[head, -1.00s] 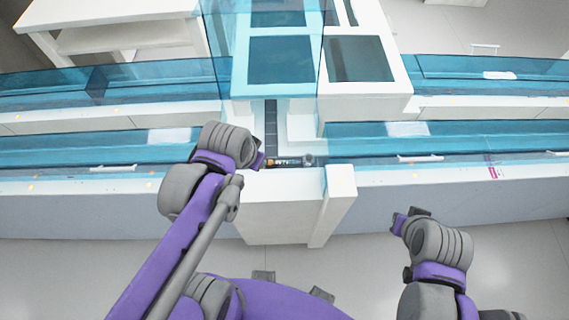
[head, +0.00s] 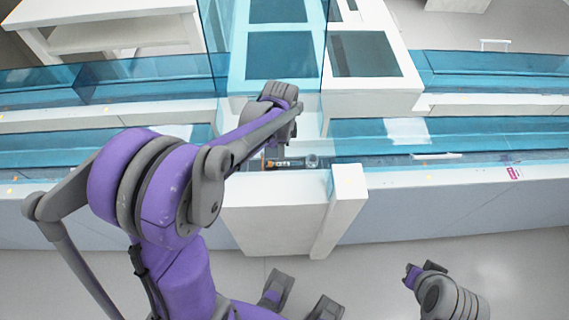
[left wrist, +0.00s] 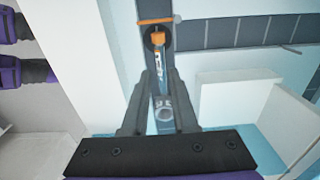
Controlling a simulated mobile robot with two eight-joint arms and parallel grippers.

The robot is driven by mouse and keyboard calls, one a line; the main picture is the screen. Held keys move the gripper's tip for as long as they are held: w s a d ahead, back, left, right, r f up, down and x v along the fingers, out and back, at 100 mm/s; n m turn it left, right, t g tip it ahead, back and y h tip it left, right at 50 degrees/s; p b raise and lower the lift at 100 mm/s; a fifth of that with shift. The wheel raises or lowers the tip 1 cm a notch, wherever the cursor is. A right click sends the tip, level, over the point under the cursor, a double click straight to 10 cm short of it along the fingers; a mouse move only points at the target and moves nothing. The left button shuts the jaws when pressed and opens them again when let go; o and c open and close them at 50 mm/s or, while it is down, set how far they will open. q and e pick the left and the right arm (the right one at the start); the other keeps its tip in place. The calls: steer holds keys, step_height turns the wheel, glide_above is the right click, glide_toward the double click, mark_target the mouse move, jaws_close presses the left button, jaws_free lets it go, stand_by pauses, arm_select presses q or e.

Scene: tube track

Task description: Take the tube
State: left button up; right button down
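The tube (head: 285,163) is a slim, clear piece with an orange end, lying at the front of the dark track channel on the white block. In the left wrist view the tube (left wrist: 160,72) lies lengthwise, its orange end at the top and a round clear end lower down. My left gripper (left wrist: 159,76) is open, its two fingers on either side of the tube, with gaps visible. Whether it is at the tube's height I cannot tell. In the head view my left wrist is above and behind the tube, its fingers hidden.
A white upright wall (head: 343,200) stands just right of the tube. Blue transparent panels (head: 150,75) line the tracks, and a tall white-framed structure (head: 365,75) rises behind. The dark track (left wrist: 240,32) branches right in the wrist view. Open floor lies in front.

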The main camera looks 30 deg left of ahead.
mark_target(286, 164)
arm_select(q)
step_height(286, 164, down, 6)
steer(key=shift+w+r, duration=0.1)
steer(key=shift+r, duration=0.05)
steer(key=shift+c, duration=0.4)
jaws_close()
